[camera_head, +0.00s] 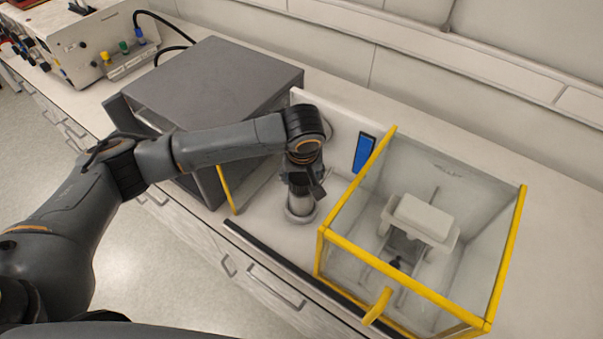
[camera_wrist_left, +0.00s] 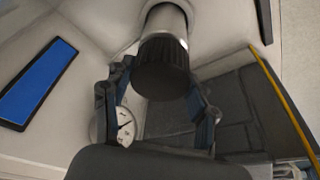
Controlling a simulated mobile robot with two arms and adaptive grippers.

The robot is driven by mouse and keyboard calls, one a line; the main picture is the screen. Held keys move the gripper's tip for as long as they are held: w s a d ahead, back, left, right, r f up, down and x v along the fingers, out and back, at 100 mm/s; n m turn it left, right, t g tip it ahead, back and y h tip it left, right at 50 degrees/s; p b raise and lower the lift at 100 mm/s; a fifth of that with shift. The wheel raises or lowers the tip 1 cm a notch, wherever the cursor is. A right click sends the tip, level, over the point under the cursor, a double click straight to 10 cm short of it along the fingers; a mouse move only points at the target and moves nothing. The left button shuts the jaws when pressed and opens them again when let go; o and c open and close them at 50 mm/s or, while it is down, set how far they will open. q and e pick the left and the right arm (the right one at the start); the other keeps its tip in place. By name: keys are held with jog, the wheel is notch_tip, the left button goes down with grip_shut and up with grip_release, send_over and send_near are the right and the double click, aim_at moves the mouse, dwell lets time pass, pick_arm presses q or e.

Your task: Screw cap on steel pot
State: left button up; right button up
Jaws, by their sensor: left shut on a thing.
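The steel pot (camera_head: 300,208) stands upright on the white bench between the grey box and the yellow-framed enclosure. In the left wrist view the pot's silver body (camera_wrist_left: 166,18) shows with the black ribbed cap (camera_wrist_left: 162,66) at its end. My left gripper (camera_head: 304,186) points down over the pot from above. In the wrist view its fingers (camera_wrist_left: 160,88) lie on either side of the cap and are shut on it. In the head view the gripper hides most of the cap. How far the cap is threaded cannot be told. My right gripper is not in view.
A grey box (camera_head: 212,72) stands left of the pot. A clear enclosure with a yellow frame (camera_head: 405,277) stands close on the right, with a device inside. A blue panel (camera_head: 364,152) is behind. A round dial gauge (camera_wrist_left: 124,127) shows beside a finger.

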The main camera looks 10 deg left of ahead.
pick_arm(q)
jog(key=shift+f, duration=0.2)
dwell(0.3)
jog(key=o, duration=1.2)
jog(key=v, duration=1.2)
jog(key=shift+s, duration=0.2)
